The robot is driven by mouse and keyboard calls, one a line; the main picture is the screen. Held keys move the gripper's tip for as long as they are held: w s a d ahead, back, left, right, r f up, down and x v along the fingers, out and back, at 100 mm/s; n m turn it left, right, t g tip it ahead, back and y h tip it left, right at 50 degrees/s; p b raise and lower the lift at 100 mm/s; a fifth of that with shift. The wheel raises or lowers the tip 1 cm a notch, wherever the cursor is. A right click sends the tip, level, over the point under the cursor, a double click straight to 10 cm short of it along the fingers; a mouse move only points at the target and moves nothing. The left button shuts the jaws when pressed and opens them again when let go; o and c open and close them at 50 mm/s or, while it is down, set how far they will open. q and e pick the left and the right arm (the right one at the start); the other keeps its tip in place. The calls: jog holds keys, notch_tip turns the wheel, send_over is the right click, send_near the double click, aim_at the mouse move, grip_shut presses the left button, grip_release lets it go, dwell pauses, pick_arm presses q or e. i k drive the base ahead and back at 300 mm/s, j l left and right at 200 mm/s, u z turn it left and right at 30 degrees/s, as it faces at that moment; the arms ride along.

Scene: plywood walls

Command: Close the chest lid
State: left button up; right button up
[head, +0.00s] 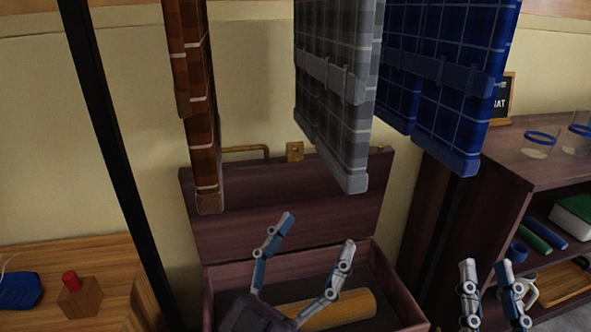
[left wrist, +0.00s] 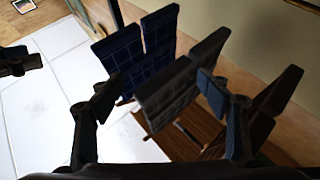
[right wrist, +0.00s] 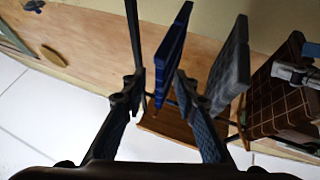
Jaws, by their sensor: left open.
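The chest (head: 402,290) is dark reddish wood and stands below the hanging cloths. Its lid (head: 285,205) is open, standing up at the back against the wall, with a brass latch (head: 295,152) on its upper edge. A tan roll (head: 335,310) lies inside the chest. My left gripper (head: 318,232) is open and empty, over the chest opening in front of the lid; I cannot tell whether it touches the lid. My right gripper (head: 487,265) is open and empty, right of the chest, in front of the shelf. Both finger pairs are spread in the wrist views.
Brown (head: 200,110), grey (head: 338,90) and blue (head: 440,80) plaid cloths hang above the chest, partly covering the lid. A dark shelf (head: 510,170) with glasses stands right. A wooden table (head: 100,255) with a red-buttoned block (head: 79,297) stands left. A black post (head: 115,150) rises left.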

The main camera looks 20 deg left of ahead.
aim_at(257, 193)
jog(key=k+j, duration=0.1)
jog(key=k+u, duration=0.15)
jog(key=u, duration=0.35)
jog(key=k+j+u, duration=0.1)
jog(key=u, duration=0.35)
jog(key=j+u, duration=0.1)
jog(key=u, duration=0.55)
